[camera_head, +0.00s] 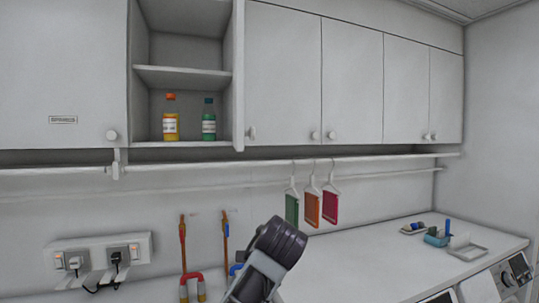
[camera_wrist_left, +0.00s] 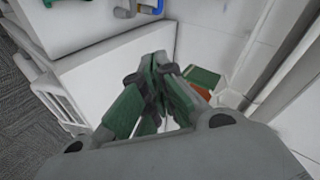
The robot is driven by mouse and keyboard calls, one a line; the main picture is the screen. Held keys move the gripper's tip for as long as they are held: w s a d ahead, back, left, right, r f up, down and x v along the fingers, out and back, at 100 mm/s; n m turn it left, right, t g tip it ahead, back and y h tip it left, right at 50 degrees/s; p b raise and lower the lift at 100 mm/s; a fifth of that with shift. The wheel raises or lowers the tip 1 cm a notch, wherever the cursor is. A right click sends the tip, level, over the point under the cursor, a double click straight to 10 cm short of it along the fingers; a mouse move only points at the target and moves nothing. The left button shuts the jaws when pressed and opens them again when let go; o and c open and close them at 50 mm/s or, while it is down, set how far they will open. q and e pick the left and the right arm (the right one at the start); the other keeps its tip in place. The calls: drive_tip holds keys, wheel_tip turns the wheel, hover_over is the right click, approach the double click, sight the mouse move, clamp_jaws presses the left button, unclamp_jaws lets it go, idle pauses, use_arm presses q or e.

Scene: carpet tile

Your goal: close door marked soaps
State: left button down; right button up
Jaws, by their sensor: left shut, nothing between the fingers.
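A white wall cabinet door (camera_head: 63,70) fills the upper left of the head view. It bears a small label (camera_head: 63,119), too small to read surely, and a round knob (camera_head: 112,135) near its lower right corner. To its right an open cabinet compartment (camera_head: 184,75) shows its shelf and inside. I cannot tell whether the labelled door belongs to this compartment. My left gripper (camera_wrist_left: 160,62) shows in the wrist view with its fingers together and empty. In the head view, a dark wrist part of my arm is at bottom centre, below the cabinets; its fingers cannot be made out.
An orange-capped bottle (camera_head: 170,117) and a green bottle (camera_head: 209,119) stand in the compartment. Closed doors (camera_head: 352,80) continue right. Below them runs a rail (camera_head: 220,164) with green, orange and red hanging items (camera_head: 312,206). A white counter (camera_head: 390,265) lies lower right.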

use_arm(q)
drive_tip(key=s+d+r+t+y, duration=0.1)
drive_tip(key=s+d+r+t, duration=0.1)
drive_tip(key=r, duration=0.8)
drive_tip(key=s+d+r+m+t+y, duration=0.1)
drive_tip(key=s+d+r+t+y, duration=0.1)
drive_tip(key=r, duration=0.9)
drive_tip(key=s+d+r+m+t+y, duration=0.1)
drive_tip(key=s+d+r+y, duration=0.1)
drive_tip(key=s+r, duration=0.4)
wheel_tip(320, 180, up, 5)
drive_tip(key=shift+d+t, duration=0.4)
drive_tip(key=shift+d, duration=0.4)
drive_tip(key=shift+w, duration=0.15)
drive_tip(key=w+a+p, duration=0.4)
drive_tip(key=w+a, duration=0.3)
drive_tip(key=w, duration=0.1)
drive_tip(key=shift+w+a+p, duration=0.2)
drive_tip(key=shift+w+p, duration=0.15)
drive_tip(key=shift+a, duration=0.25)
